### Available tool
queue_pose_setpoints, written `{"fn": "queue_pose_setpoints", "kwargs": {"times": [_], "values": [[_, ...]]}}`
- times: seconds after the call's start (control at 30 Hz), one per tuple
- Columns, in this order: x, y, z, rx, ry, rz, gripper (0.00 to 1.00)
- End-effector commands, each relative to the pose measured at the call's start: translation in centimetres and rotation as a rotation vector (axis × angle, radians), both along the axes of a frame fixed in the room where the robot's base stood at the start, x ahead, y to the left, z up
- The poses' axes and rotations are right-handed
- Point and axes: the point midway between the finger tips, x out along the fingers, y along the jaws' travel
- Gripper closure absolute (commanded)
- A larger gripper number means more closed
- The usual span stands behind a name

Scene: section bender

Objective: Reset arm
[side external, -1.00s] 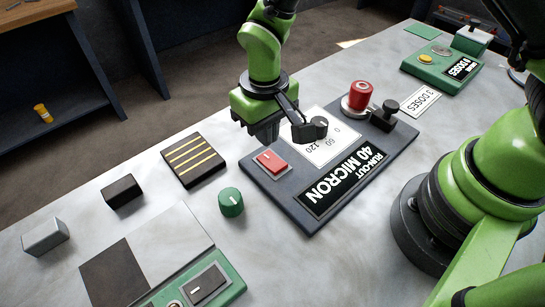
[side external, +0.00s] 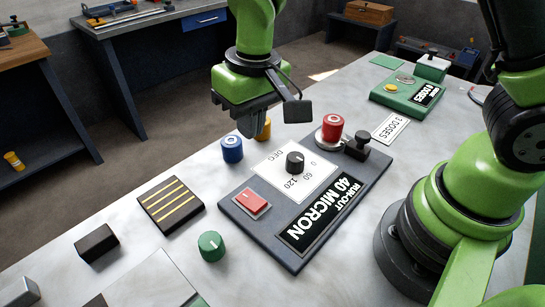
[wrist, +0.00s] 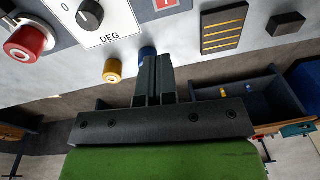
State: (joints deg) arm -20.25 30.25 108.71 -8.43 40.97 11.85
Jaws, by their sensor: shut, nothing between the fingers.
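My gripper (side external: 252,126) is shut with nothing between its fingers. It is raised above the far edge of the table, beyond the dark device panel (side external: 281,247) marked RUN-OUT 40 MICRON. The panel carries a black dial knob (side external: 295,162) on a white degree scale, a red rocker switch (side external: 252,201), a red round button (side external: 332,127) and a black lever (side external: 357,145). In the wrist view my fingers (wrist: 153,62) point toward the table edge. They cover part of a blue cylinder (wrist: 147,52), and a yellow cylinder (wrist: 113,71) is beside them.
A striped black block (side external: 170,203), a green knob (side external: 211,246) and a black block (side external: 97,243) lie left of the panel. A green dose unit (side external: 407,97) stands at the far right. A 3 DOSES card (side external: 391,127) lies near it. Benches stand behind.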

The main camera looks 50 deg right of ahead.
Motion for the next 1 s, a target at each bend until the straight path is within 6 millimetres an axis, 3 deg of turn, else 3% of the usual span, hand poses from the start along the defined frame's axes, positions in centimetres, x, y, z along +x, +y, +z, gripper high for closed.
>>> {"fn": "queue_pose_setpoints", "kwargs": {"times": [0.03,0.2,0.4,0.53,0.7,1.0], "values": [[-0.4,-0.9,2.3,0.023,-0.04,-0.028,1.0],[-3.1,-3.8,8.3,0.086,-0.149,-0.105,1.0],[-7.7,-6.5,13.0,0.149,-0.288,-0.186,1.0],[-11.0,-7.7,14.6,0.183,-0.375,-0.229,1.0],[-14.1,-8.5,15.2,0.211,-0.462,-0.266,1.0],[-15.5,-8.6,15.2,0.222,-0.502,-0.281,1.0]]}}
